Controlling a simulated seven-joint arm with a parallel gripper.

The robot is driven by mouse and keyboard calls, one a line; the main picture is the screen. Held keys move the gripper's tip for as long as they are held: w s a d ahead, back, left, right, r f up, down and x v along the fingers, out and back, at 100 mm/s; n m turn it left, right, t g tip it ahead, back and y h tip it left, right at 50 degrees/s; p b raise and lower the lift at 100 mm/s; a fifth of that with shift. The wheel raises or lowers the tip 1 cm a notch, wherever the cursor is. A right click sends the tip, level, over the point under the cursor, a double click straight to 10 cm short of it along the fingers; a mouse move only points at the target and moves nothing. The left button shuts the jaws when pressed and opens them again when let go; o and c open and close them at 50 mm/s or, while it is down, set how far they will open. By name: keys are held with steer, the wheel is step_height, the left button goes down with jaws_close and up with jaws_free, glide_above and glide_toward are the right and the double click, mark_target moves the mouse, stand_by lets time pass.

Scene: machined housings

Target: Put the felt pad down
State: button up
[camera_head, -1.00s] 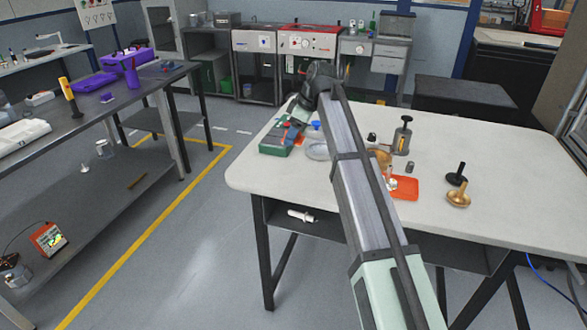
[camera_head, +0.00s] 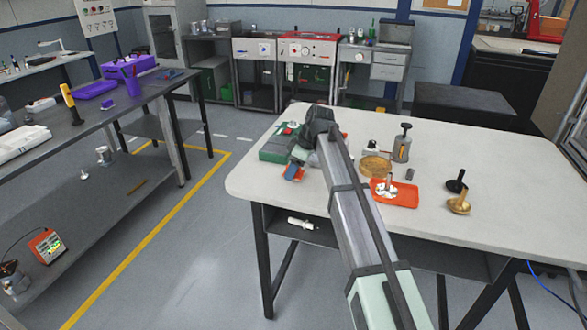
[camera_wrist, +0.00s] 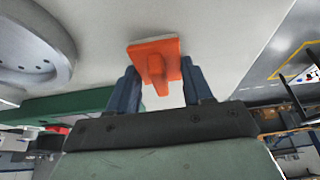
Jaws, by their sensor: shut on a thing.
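The felt pad (camera_wrist: 152,50) is an orange block with a grip stub and a thin pale edge along its far side. My gripper (camera_wrist: 160,84) is shut on it, with a blue finger on either side of the stub. In the head view the pad shows as a small orange patch (camera_head: 292,173) near the left front part of the pale table (camera_head: 490,235). It is close to the tabletop, but I cannot tell whether it touches. My arm hides part of the gripper in the head view.
A green case (camera_head: 273,150) stands just beyond my gripper. A large grey round part (camera_wrist: 25,45) lies to the left in the wrist view. An orange tray (camera_head: 395,193), a tan round dish (camera_head: 375,168), a dispenser (camera_head: 402,143) and black and brass stemmed parts are on the right. The front tabletop is clear.

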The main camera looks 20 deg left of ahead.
steer(key=shift+f, duration=0.35)
steer(key=o, duration=0.7)
steer(key=shift+s+f, duration=0.1)
steer(key=o, duration=0.3)
steer(key=shift+d+f, duration=0.1)
steer(key=shift+s, duration=0.15)
steer(key=shift+r, duration=0.55)
steer(key=v, duration=1.2)
steer(key=shift+w, duration=0.25)
